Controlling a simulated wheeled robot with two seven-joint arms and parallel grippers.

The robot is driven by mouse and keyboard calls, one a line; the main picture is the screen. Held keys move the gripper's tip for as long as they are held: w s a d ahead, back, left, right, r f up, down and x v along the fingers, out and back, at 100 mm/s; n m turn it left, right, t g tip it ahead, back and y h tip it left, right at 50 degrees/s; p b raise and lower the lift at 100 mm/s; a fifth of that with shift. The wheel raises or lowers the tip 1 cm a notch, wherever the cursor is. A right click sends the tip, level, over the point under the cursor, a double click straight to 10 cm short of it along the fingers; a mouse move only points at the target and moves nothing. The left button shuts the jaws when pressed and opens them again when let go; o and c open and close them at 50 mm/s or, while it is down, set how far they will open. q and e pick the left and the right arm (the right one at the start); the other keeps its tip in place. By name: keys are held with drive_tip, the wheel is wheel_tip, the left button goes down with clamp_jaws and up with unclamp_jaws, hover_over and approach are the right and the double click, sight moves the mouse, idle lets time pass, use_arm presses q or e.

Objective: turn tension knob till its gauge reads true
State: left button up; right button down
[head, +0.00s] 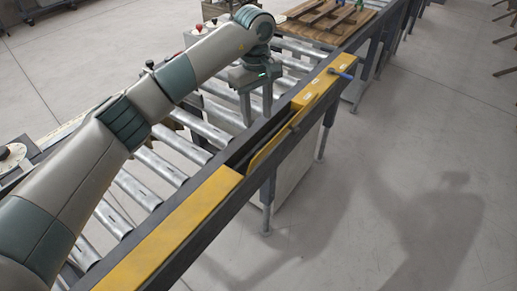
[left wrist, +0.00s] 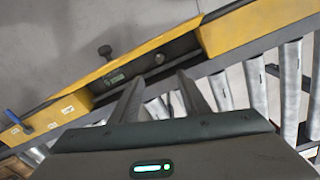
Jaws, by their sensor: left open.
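In the left wrist view a dark round knob (left wrist: 105,51) stands out at the outer side of the yellow guard. Below it is a small greenish gauge (left wrist: 116,78), too small to read. A second small dark knob (left wrist: 159,59) sits in the dark recess; I cannot tell which knob is the tension knob. My left gripper (head: 257,118) is open and empty, pointing down over the conveyor's edge beside the recess. In the left wrist view its fingers (left wrist: 160,78) are apart, near the recess and touching neither knob. My right gripper is not in view.
Yellow guards (head: 185,220) line the conveyor edge, with a tilted yellow panel (head: 270,150) at the gap. A blue-handled part (head: 340,74) lies at the far guard. Metal rollers (head: 165,180) run alongside. A wooden pallet (head: 320,22) stands farther back.

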sight(258, 151)
use_arm(q)
wheel_tip(258, 151, down, 14)
drive_tip(key=p, duration=0.5)
drive_tip(key=shift+d+r+p, duration=0.1)
drive_tip(key=shift+d+p, duration=0.05)
drive_tip(key=shift+p, duration=0.25)
drive_tip(key=shift+w+f, duration=0.1)
drive_tip(key=shift+f, duration=0.65)
drive_tip(key=c, duration=1.1)
drive_tip(key=shift+o, duration=0.2)
